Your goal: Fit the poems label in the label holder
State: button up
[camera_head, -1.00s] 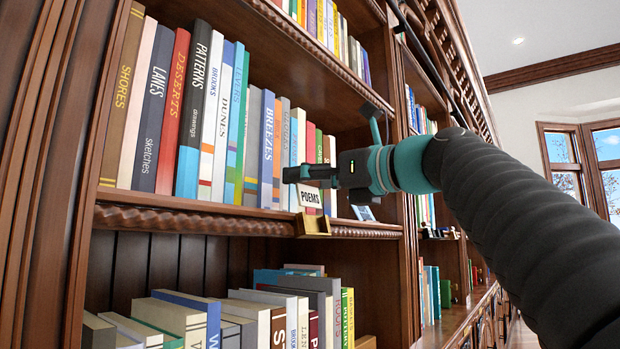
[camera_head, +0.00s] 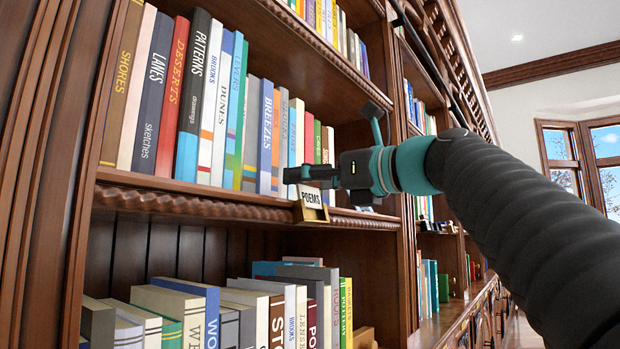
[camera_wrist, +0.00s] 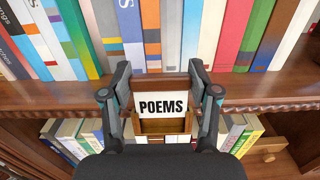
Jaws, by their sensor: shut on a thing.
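The poems label (camera_wrist: 163,97) is a white card with black POEMS lettering. It stands upright in the wrist view, between the two fingers of my gripper (camera_wrist: 160,84), which is shut on it by its sides. The label holder (camera_wrist: 150,127) is a small brass-coloured frame on the shelf's front edge. The label's lower part overlaps the holder's upper part; how deep it sits in the slot is unclear. In the head view the label (camera_head: 310,196) is just below my gripper (camera_head: 297,176), at the holder (camera_head: 316,214).
A row of upright books (camera_head: 215,110) stands on the shelf behind the label. The carved shelf edge (camera_head: 180,203) runs beside the holder. More books (camera_head: 245,300) fill the shelf below.

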jog(key=shift+s+d+f+b, duration=0.1)
jog(key=shift+f+b, duration=0.25)
jog(key=shift+f, duration=0.15)
jog(key=shift+s+d+f+b, duration=0.1)
jog(key=shift+f+b, duration=0.25)
jog(key=shift+f, duration=0.15)
jog(key=o, duration=1.1)
jog(key=shift+o, duration=0.2)
jog(key=v, duration=1.2)
